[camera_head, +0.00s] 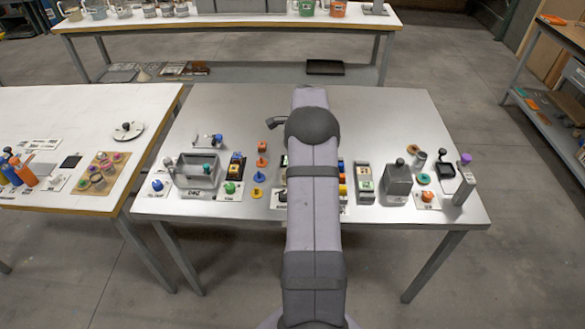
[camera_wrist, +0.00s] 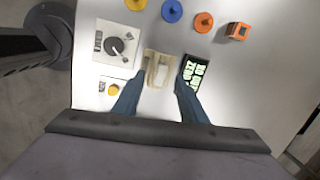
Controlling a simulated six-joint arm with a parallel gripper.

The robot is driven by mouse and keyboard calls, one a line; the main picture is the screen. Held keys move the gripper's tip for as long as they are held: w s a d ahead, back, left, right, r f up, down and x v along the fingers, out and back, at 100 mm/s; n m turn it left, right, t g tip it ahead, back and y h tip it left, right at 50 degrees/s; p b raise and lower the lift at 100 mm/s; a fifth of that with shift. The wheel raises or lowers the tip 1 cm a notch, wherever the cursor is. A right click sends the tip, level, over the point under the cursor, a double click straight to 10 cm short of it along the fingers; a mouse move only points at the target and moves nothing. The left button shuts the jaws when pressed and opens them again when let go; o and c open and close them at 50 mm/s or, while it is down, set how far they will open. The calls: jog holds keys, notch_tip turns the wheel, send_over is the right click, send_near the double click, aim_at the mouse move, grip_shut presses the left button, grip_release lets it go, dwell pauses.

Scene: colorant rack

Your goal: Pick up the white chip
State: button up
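In the wrist view, my gripper (camera_wrist: 157,80) has its two blue fingers spread apart. A beige holder (camera_wrist: 148,80) lies between and just beyond the fingertips. A pale whitish piece (camera_wrist: 161,74) sits in it; it looks like the white chip, but it is too small to be sure. I see a gap between the fingers, with nothing clearly gripped. I cannot tell the fingers' height above the holder. In the head view, my arm covers the middle of the table, and the gripper cannot be made out.
Right of the holder is a black tray (camera_wrist: 195,74) with pale green pieces. Left are a white card with a dark round part (camera_wrist: 117,45) and a yellow knob (camera_wrist: 113,89). Blue (camera_wrist: 172,11) and orange (camera_wrist: 203,22) pegs and an orange cube (camera_wrist: 238,31) lie beyond.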

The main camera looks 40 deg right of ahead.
jog(key=shift+w+f+p, duration=0.25)
jog(key=shift+f+p, duration=0.05)
jog(key=shift+f, duration=1)
grip_shut()
jog(key=shift+w+d+r, duration=0.1)
jog(key=shift+d+r, duration=0.05)
jog(key=shift+r, duration=0.25)
notch_tip(320, 180, up, 9)
jog(key=b, duration=0.2)
jog(key=shift+r+b, duration=0.15)
jog(key=shift+b, duration=0.15)
jog(key=shift+s+a, duration=0.3)
jog(key=shift+s, duration=0.05)
jog(key=shift+f, duration=0.4)
